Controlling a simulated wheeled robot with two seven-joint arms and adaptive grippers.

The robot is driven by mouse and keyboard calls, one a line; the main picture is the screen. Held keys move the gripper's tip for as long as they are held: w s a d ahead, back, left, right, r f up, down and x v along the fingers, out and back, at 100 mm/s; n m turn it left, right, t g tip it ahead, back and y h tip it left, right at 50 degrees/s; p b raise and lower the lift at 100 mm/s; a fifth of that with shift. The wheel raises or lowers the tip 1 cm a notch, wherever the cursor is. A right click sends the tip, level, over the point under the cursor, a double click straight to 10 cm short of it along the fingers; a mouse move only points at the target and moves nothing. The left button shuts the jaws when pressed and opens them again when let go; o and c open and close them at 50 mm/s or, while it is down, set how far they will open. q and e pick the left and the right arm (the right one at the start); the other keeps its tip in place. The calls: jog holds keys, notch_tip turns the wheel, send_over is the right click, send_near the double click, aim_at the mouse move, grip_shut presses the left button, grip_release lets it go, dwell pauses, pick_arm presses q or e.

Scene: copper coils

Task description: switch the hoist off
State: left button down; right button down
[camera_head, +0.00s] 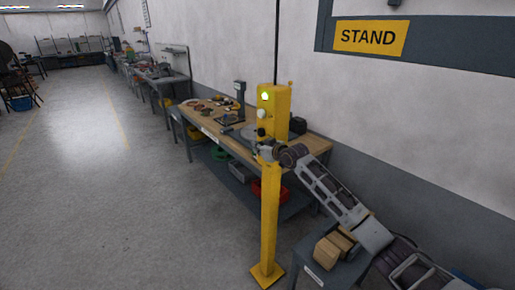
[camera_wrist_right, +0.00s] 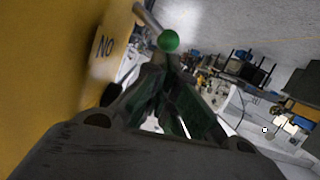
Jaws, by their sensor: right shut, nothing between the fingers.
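A yellow post (camera_head: 270,215) carries a yellow control box (camera_head: 278,100) with a lit green lamp (camera_head: 264,96) near its top. Below the lamp sit a pale round part (camera_head: 262,113) and a small dark part (camera_head: 261,131). My right gripper (camera_head: 263,148) is at the box's lower front. In the right wrist view, my right gripper (camera_wrist_right: 164,62) is shut and empty, its tips close to a green ball (camera_wrist_right: 168,41) on a metal rod (camera_wrist_right: 148,18). I cannot tell whether they touch. The yellow face (camera_wrist_right: 85,70) with letters "NO" is on the left. My left gripper is out of view.
A workbench (camera_head: 210,118) with small parts stands behind the post along the wall. A grey stand (camera_head: 318,276) with brown blocks (camera_head: 333,248) is under my right arm. The floor (camera_head: 90,190) at left is clear. A "STAND" sign (camera_head: 370,38) hangs above.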

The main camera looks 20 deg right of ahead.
jog(key=shift+s+a+f+n+h+p, duration=0.15)
jog(key=shift+a+f+n+h+p, duration=0.15)
jog(key=shift+a+f+n+h, duration=0.25)
dwell(1.3)
jog(key=shift+a+f+n+t, duration=0.1)
jog(key=shift+f+n+t, duration=0.15)
jog(key=shift+n, duration=0.2)
jog(key=shift+s+a+f+n+h, duration=0.1)
jog(key=shift+a+f+n+h, duration=0.15)
jog(key=shift+n, duration=0.15)
jog(key=shift+s+a+f+n+t+h, duration=0.15)
jog(key=shift+f+n+t, duration=0.1)
jog(key=shift+f+n, duration=0.25)
jog(key=shift+a+f+n+t+h, duration=0.2)
jog(key=shift+f+n, duration=0.15)
jog(key=shift+n, duration=0.15)
jog(key=shift+f+n, duration=0.6)
jog(key=shift+a+f, duration=0.1)
jog(key=shift+f, duration=0.05)
dwell(0.4)
dwell(0.4)
